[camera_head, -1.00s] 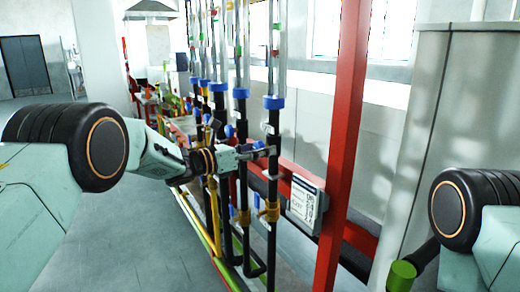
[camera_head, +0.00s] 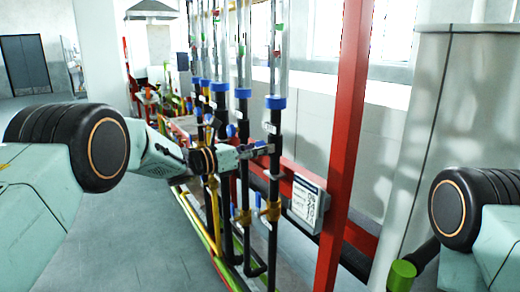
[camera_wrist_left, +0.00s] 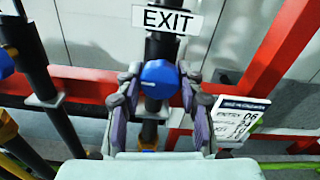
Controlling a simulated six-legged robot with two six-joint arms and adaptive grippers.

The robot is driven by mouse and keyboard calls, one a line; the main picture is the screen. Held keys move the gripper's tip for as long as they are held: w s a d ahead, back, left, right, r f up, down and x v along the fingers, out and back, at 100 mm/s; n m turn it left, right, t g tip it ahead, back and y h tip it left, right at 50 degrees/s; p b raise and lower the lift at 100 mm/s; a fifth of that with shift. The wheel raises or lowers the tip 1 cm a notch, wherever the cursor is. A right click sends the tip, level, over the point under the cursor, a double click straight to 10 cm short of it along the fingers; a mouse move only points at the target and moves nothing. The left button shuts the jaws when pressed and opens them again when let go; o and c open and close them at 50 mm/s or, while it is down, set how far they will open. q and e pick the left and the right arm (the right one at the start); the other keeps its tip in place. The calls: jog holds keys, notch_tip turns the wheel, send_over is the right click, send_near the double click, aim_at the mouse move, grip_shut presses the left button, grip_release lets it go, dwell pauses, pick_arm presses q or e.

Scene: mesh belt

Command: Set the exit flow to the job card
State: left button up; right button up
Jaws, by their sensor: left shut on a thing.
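My left gripper (camera_head: 262,150) reaches from the left to the nearest black pipe (camera_head: 273,185). In the left wrist view its fingers (camera_wrist_left: 160,88) are shut on the sides of a round blue knob (camera_wrist_left: 159,79), just below a white EXIT label (camera_wrist_left: 167,19). The clear exit tube (camera_head: 277,75) rises from a blue collar on this pipe, with small red and green marks in its upper part. The job card (camera_head: 306,203) is a white panel right of the pipe; in the wrist view (camera_wrist_left: 228,123) its ENTRY line seems to read 06, the rest is unclear. My right gripper is out of view.
Several similar pipes (camera_head: 244,185) with clear tubes and blue collars stand in a row to the left. A red upright post (camera_head: 343,140) stands right of the card. A red rail (camera_wrist_left: 70,82) runs behind the pipes. The floor at left is clear.

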pick_arm(q)
jog(key=shift+r+n, duration=0.1)
jog(key=shift+n, duration=0.3)
jog(key=n+b, duration=0.1)
jog(key=n, duration=0.2)
jog(key=shift+d, duration=0.1)
jog(key=n, duration=0.3)
jog(key=shift+n, duration=0.4)
jog(key=n, duration=0.4)
jog(key=shift+r, duration=0.15)
jog(key=n+p, duration=0.1)
jog(key=n, duration=0.4)
jog(key=shift+n+p, duration=0.3)
jog(key=shift+p, duration=0.05)
jog(key=o, duration=1.2)
jog(key=shift+w+d, duration=0.1)
jog(key=shift+c, duration=0.2)
